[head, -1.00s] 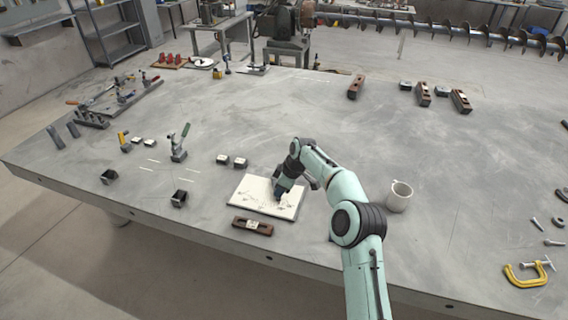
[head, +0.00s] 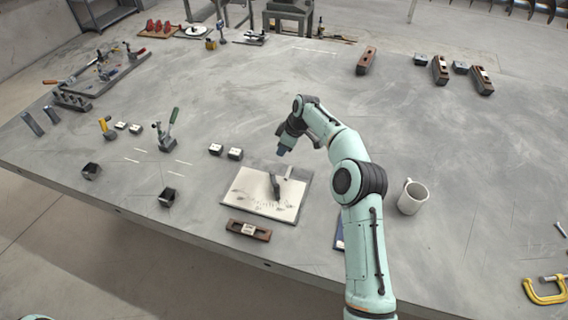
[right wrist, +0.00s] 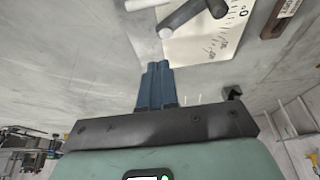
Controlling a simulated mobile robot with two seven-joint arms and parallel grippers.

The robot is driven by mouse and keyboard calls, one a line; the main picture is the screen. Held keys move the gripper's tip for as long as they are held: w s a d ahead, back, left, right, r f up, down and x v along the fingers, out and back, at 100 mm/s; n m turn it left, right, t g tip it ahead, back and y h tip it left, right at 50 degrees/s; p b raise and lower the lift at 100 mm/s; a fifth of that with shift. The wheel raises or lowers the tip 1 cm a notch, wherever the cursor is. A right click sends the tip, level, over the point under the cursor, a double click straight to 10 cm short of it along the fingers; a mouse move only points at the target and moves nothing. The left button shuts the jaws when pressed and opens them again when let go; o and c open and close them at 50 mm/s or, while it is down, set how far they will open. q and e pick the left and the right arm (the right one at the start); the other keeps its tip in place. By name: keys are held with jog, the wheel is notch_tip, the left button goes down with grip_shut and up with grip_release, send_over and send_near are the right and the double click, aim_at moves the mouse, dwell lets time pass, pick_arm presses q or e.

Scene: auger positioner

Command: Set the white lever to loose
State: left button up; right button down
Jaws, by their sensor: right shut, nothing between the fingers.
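A pale plate (head: 262,195) with dark scale marks lies near the table's front edge, with small dark levers (head: 275,186) standing on it. The right wrist view shows the plate (right wrist: 203,42), a dark lever (right wrist: 190,15) with a pale tip, and a white bar (right wrist: 143,4) cut off by the top edge. The bar may be the white lever; its setting cannot be read. My right gripper (head: 283,151) is shut and empty, above the table just behind the plate. Its blue fingers (right wrist: 157,72) point toward the plate and touch nothing. My left gripper is out of view.
A brown block with a white label (head: 248,230) lies in front of the plate. A white mug (head: 412,197) stands right of my arm. The table's middle is clear.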

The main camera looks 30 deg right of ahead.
aim_at(273, 171)
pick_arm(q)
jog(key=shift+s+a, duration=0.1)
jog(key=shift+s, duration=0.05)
pick_arm(e)
jog(key=shift+s+a, duration=0.1)
jog(key=shift+s, duration=0.05)
jog(key=x, duration=1)
jog(key=shift+s+d+f+b, duration=0.2)
jog(key=shift+s+d+b, duration=0.05)
jog(key=shift+s+d, duration=0.35)
jog(key=shift+s+d+f+b, duration=0.2)
jog(key=shift+s+d, duration=0.3)
jog(key=shift+s, duration=0.15)
jog(key=shift+s+d, duration=0.15)
jog(key=shift+s, duration=0.15)
jog(key=shift+w, duration=0.2)
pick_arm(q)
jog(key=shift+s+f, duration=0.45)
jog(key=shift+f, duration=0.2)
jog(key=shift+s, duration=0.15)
pick_arm(e)
jog(key=shift+s+d, duration=0.15)
